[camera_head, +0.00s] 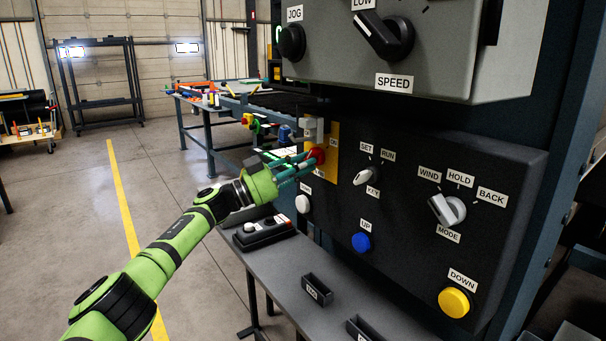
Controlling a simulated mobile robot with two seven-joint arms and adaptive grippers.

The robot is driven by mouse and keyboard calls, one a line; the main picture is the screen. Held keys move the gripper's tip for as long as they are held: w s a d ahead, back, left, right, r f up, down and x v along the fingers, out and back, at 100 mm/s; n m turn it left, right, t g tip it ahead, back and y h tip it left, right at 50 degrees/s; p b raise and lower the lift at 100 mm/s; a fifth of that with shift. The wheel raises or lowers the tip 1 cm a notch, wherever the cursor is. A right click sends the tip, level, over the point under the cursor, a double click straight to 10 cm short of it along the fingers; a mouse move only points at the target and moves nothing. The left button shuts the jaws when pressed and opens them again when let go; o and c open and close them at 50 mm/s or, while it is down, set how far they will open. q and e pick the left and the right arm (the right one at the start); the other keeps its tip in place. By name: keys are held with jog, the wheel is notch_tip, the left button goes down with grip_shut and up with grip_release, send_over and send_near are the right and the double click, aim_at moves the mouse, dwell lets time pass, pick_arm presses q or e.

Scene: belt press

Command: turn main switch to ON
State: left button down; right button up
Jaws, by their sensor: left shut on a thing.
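The main switch (317,156) has a red knob on a yellow plate (331,168), at the left end of the dark control panel. My left gripper (305,163) reaches in from the lower left and is shut on the red knob. Its fingers cover part of the knob, so the exact angle of the knob is hard to tell. A small label sits at the upper right of the plate, too small to read surely. My right gripper is not in view.
The panel also bears a SET/RUN key switch (367,175), a MODE selector (447,209), a white button (302,204), a blue UP button (361,242) and a yellow DOWN button (454,302). A grey box with a SPEED knob (385,36) overhangs it. A grey table (283,278) stands below.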

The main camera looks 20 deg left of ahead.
pick_arm(q)
jog(key=shift+r+m+g+b, duration=0.3)
jog(key=shift+r+m+b, duration=0.1)
jog(key=shift+m, duration=0.7)
jog(key=c, duration=1.1)
grip_release()
jog(key=shift+s+r, duration=0.1)
jog(key=shift+o, duration=0.2)
jog(key=shift+d+f, duration=0.1)
jog(key=shift+f, duration=0.2)
jog(key=v, duration=1.2)
